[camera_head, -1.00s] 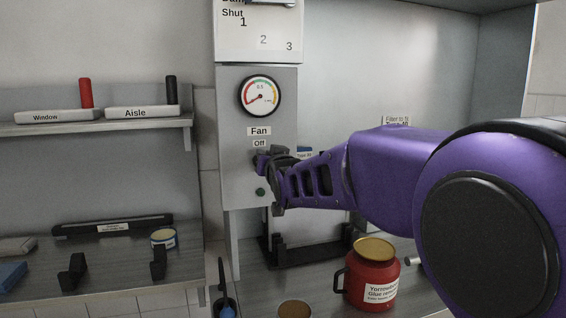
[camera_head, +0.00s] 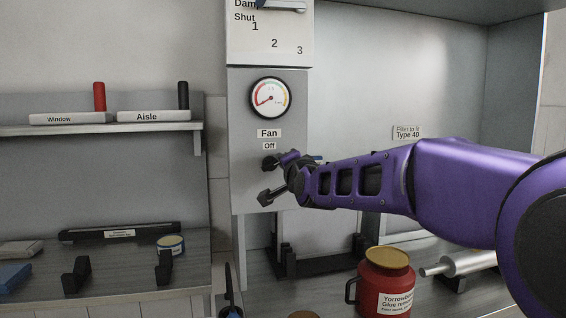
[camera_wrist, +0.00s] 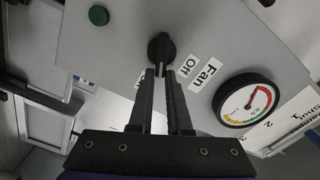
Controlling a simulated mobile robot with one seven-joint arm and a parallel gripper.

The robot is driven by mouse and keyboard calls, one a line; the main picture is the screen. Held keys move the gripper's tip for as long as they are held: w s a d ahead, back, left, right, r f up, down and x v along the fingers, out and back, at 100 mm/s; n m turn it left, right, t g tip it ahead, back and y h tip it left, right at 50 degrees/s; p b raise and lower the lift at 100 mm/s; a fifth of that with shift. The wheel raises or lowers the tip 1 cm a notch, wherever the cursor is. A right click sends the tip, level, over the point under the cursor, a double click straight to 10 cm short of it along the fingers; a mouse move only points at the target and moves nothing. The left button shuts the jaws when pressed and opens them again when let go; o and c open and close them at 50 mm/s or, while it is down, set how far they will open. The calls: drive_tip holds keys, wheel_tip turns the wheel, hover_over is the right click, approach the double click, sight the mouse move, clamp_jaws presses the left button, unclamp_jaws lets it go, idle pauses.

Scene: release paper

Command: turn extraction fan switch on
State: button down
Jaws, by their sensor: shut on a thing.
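The fan switch is a black knob (camera_wrist: 161,45) on a grey panel (camera_wrist: 120,48). The labels "Fan" (camera_wrist: 206,73) and "Off" (camera_wrist: 188,65) are beside it; in the head view "Fan" (camera_head: 269,133) and "Off" (camera_head: 269,146) are above it. My gripper (camera_wrist: 161,74) reaches the knob from the front. Its two dark fingers are close together, shut on the knob's near part. In the head view my purple arm comes in from the right, and the gripper partly hides the knob.
A round gauge (camera_head: 270,98) sits above the switch, and a green button (camera_wrist: 98,15) is near it. A red glue jar (camera_head: 385,285) stands on the bench below my arm. A shelf (camera_head: 100,128) with "Window" and "Aisle" controls is at the left.

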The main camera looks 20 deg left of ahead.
drive_tip(key=m, duration=0.2)
drive_tip(key=f+m, duration=0.1)
drive_tip(key=m, duration=0.2)
drive_tip(key=shift+w+d, duration=0.1)
idle(0.4)
drive_tip(key=c, duration=0.9)
unclamp_jaws()
drive_tip(key=shift+o, duration=0.2)
drive_tip(key=shift+f, duration=0.1)
